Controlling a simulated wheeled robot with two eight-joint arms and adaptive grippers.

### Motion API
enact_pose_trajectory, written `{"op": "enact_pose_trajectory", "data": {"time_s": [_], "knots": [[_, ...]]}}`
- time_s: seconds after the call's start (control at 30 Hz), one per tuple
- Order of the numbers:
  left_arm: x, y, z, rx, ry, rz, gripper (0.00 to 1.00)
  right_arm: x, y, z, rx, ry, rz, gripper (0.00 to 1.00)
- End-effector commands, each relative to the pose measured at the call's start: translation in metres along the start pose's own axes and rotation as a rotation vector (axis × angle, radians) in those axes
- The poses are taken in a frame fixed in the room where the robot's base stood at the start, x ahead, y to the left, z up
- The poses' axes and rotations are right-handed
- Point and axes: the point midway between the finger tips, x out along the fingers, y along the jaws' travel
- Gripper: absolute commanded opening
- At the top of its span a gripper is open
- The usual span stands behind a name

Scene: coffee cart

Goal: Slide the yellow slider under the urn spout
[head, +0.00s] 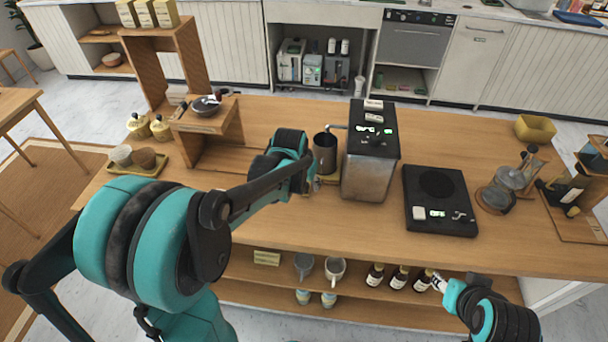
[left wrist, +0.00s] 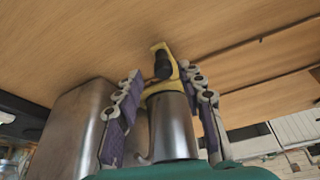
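The urn (head: 368,172) is a metal box with a black top on the counter; it also shows in the left wrist view (left wrist: 72,130). Its spout (head: 337,127) sticks out left over a metal pitcher (head: 325,155). The yellow slider (head: 330,179) lies low beside the urn, mostly hidden. In the left wrist view the slider (left wrist: 176,86) has a black knob (left wrist: 163,66), and the pitcher (left wrist: 172,128) appears to stand on it. My left gripper (left wrist: 160,72) is open, fingers on both sides of the knob and pitcher. My right gripper (head: 440,284) is low by the counter's front; its fingers are unclear.
A black scale-like plate (head: 440,200) lies right of the urn. A wooden stand (head: 210,120) is on the left. Glassware (head: 505,185) stands at the right. Bottles (head: 398,277) and mugs (head: 334,270) fill the lower shelf. The counter left of my left gripper is mostly clear.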

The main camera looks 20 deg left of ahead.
Motion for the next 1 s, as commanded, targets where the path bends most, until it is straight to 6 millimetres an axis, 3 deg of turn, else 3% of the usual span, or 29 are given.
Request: {"op": "enact_pose_trajectory", "data": {"time_s": [0.2, 0.4, 0.6, 1.0], "knots": [[-0.05, 0.001, 0.001, 0.0, 0.0, 0.0, 0.39, 0.0, 0.0, 0.0, 0.0, 0.0, 0.0, 0.4], [-0.083, 0.001, 0.0, 0.0, 0.0, 0.001, 0.39, 0.0, 0.0, 0.0, 0.0, 0.0, 0.0, 0.4], [-0.095, 0.001, 0.0, 0.0, 0.0, 0.001, 0.39, 0.0, 0.0, 0.0, 0.0, 0.0, 0.0, 0.4], [-0.096, 0.002, 0.0, 0.001, 0.0, 0.001, 0.39, 0.0, 0.0, 0.0, 0.0, 0.0, 0.0, 0.4]]}}
